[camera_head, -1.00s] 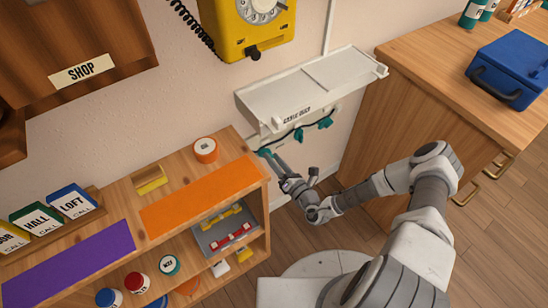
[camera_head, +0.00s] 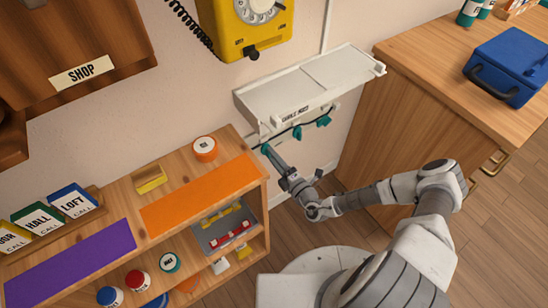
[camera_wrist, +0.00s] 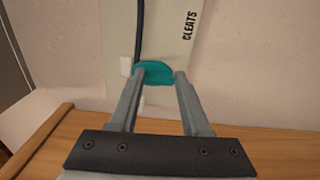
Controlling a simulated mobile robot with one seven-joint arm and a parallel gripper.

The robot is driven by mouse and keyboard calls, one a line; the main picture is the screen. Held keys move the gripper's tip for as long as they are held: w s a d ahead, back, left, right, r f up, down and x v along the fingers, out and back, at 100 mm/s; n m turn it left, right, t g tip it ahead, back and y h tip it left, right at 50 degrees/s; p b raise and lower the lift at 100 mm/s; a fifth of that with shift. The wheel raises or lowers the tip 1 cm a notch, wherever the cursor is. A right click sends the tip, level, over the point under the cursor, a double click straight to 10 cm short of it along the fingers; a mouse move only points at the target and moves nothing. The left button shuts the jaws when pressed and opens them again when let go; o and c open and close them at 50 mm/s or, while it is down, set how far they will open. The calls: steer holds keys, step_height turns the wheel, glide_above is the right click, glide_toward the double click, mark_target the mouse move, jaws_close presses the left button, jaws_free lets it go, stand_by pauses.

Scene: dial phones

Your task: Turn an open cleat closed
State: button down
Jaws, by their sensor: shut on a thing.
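In the wrist view, a teal cleat (camera_wrist: 155,74) sits on a pale board marked CLEATS, next to a black cable (camera_wrist: 138,30). My gripper (camera_wrist: 158,78) has one finger at each side of the cleat and is shut on it. In the head view, my gripper (camera_head: 268,149) reaches up to this leftmost cleat (camera_head: 264,147) below the white shelf. Two more teal cleats, a middle one (camera_head: 297,132) and a right one (camera_head: 324,121), sit farther right along the cable. The cleat's exact angle is hard to tell.
The white shelf (camera_head: 300,90) overhangs the cleat board. A wooden shelf unit (camera_head: 120,200) with an orange panel stands close on the left. A wooden cabinet (camera_head: 390,120) stands on the right. A yellow dial phone (camera_head: 240,35) hangs above.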

steer(key=shift+m, duration=0.4)
steer(key=shift+c, duration=1.8)
jaws_free()
steer(key=shift+s, duration=0.1)
